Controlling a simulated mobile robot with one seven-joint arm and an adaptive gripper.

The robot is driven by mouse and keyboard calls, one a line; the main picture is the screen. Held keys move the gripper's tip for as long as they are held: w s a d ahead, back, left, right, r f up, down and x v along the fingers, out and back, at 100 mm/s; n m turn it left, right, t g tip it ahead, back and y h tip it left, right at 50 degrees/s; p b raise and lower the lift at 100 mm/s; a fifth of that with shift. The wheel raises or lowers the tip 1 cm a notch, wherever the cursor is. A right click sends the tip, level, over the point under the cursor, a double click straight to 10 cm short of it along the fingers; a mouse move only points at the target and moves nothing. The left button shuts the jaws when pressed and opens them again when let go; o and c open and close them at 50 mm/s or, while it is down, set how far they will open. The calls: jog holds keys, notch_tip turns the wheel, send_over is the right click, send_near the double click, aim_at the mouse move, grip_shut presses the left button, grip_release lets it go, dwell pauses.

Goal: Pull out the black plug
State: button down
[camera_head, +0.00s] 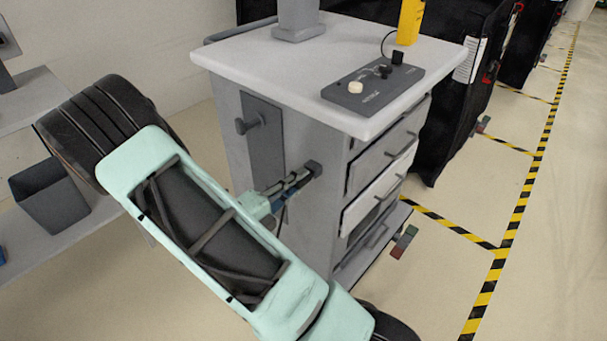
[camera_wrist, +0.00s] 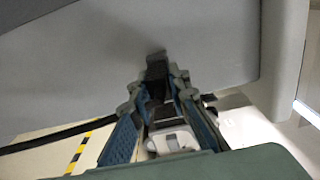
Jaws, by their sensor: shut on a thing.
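My gripper (camera_head: 294,186) reaches the side wall of the grey cart (camera_head: 230,120). Its fingers are shut on a small black plug (camera_head: 316,168) at that wall. In the wrist view the plug (camera_wrist: 157,68) is a dark block between the blue-padded fingertips, against the grey wall. The fingers hide part of it, and I cannot tell how deep it sits. Another black piece (camera_head: 397,58) with a thin black cable stands on the dark control panel (camera_head: 400,84) on the cart top.
The panel also carries a white knob (camera_head: 355,87). Drawers (camera_head: 378,198) face right. A dark bin (camera_head: 48,190) stands on a low shelf at left. Open floor (camera_head: 450,290) lies to the right.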

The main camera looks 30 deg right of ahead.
jog(key=shift+p+v, duration=1.15)
jog(key=shift+v, duration=1.45)
